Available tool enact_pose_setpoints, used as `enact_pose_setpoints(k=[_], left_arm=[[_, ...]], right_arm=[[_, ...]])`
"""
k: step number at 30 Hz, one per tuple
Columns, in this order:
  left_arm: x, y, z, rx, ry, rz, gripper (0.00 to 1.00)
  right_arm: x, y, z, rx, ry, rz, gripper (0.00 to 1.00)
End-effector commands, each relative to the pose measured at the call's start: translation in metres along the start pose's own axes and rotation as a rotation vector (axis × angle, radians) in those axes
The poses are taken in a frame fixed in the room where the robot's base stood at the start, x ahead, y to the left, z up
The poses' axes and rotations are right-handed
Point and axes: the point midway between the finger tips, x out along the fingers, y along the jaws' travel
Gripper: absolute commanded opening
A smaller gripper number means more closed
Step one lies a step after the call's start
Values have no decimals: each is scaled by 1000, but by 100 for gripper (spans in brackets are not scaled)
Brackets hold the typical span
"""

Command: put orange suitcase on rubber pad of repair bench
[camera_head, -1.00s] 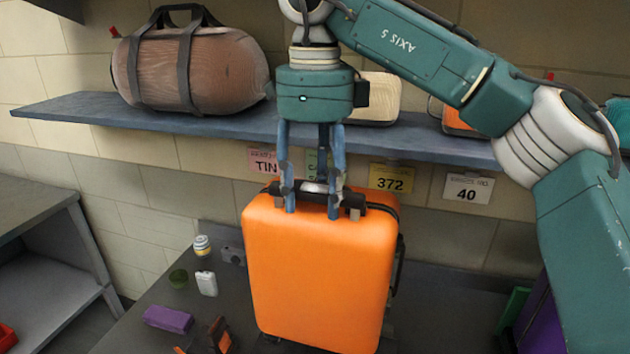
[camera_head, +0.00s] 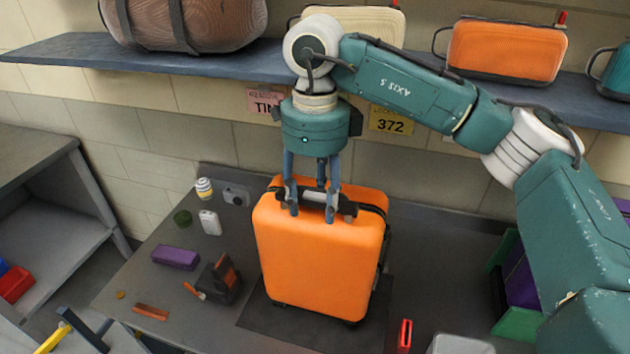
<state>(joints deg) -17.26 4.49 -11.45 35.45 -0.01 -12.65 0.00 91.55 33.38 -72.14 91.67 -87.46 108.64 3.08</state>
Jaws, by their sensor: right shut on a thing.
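The orange suitcase (camera_head: 318,258) stands upright with its dark handle at the top. My right gripper (camera_head: 314,205) is shut on that handle from above. The suitcase is over the dark rubber pad (camera_head: 262,318) on the grey repair bench (camera_head: 170,282). Its lower end is at the pad, with small dark feet near the surface; I cannot tell whether they touch it. The suitcase hides much of the pad. My left gripper is not in view.
Left of the suitcase, the bench holds a dark tool-like item (camera_head: 215,280), a purple case (camera_head: 175,257) and small objects. A red item (camera_head: 404,336) lies at the front right. A shelf (camera_head: 60,48) with bags (camera_head: 508,50) runs along the wall behind.

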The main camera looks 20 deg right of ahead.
Motion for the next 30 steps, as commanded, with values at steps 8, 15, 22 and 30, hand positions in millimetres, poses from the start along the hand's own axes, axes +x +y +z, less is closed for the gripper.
enact_pose_setpoints(k=[8, 15, 22, 30], left_arm=[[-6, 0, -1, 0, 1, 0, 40], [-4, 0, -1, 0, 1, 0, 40], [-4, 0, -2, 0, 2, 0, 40], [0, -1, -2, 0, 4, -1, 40]], right_arm=[[12, -1, 1, 0, -7, -5, 0], [16, 0, 0, 0, -1, 0, 55], [16, 0, 0, 0, -1, 0, 66], [6, -1, 1, 1, -5, -3, 66]])
